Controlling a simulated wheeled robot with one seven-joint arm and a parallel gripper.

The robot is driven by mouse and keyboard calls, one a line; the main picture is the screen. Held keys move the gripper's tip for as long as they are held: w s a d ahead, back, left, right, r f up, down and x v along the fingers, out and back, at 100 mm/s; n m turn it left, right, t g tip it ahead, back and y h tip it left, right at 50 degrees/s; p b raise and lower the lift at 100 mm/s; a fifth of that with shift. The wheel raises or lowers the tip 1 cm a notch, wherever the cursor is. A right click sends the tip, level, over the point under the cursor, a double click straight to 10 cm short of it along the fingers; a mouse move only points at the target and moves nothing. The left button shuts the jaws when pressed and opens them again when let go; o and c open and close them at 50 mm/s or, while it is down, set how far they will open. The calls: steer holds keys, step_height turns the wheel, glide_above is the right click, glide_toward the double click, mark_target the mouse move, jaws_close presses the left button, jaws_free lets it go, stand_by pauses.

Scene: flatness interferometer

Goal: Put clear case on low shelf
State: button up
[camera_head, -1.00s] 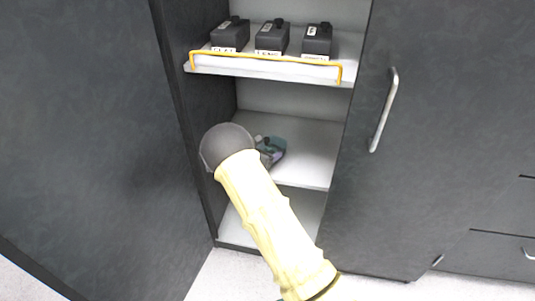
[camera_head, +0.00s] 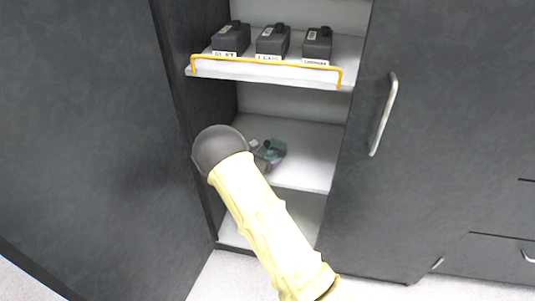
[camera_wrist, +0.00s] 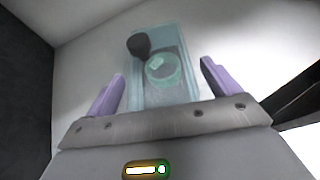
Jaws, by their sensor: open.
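The clear case (camera_wrist: 177,40) is a see-through, teal-tinted box with a round disc and a dark knob-like piece in it. It lies on the low shelf (camera_head: 312,160) of the open cabinet, where the head view shows it partly hidden (camera_head: 274,150) behind my wrist. My gripper (camera_wrist: 160,85) is open in the wrist view, its two purple fingers apart on either side of the near part of the case. In the head view my fingers are mostly hidden by my arm.
Above is a shelf (camera_head: 265,70) with a yellow rail (camera_head: 270,60) and several dark labelled boxes (camera_head: 272,42). An open dark door (camera_head: 85,140) stands at left, and another door with a handle (camera_head: 383,115) at right. The low shelf's right side is free.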

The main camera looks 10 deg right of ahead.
steer(key=p+v, duration=0.2)
steer(key=v, duration=0.7)
steer(key=shift+s, duration=0.2)
steer(key=shift+a+r, duration=0.1)
steer(key=s+d+r+m+g+y, duration=0.2)
steer(key=s+d+r+m+g, duration=0.2)
steer(key=s+d+m+g, duration=0.55)
steer(key=s+r+m+t+y, duration=0.1)
steer(key=s+r+m+y, duration=0.2)
steer(key=s+m, duration=0.5)
steer(key=s+r+m+t+y, duration=0.1)
steer(key=s+r+m+y, duration=0.3)
steer(key=s+m, duration=0.5)
steer(key=s, duration=0.2)
steer(key=shift+s+a+t, duration=0.25)
steer(key=shift+s+t, duration=0.05)
steer(key=shift+t, duration=0.05)
steer(key=shift+m, duration=0.25)
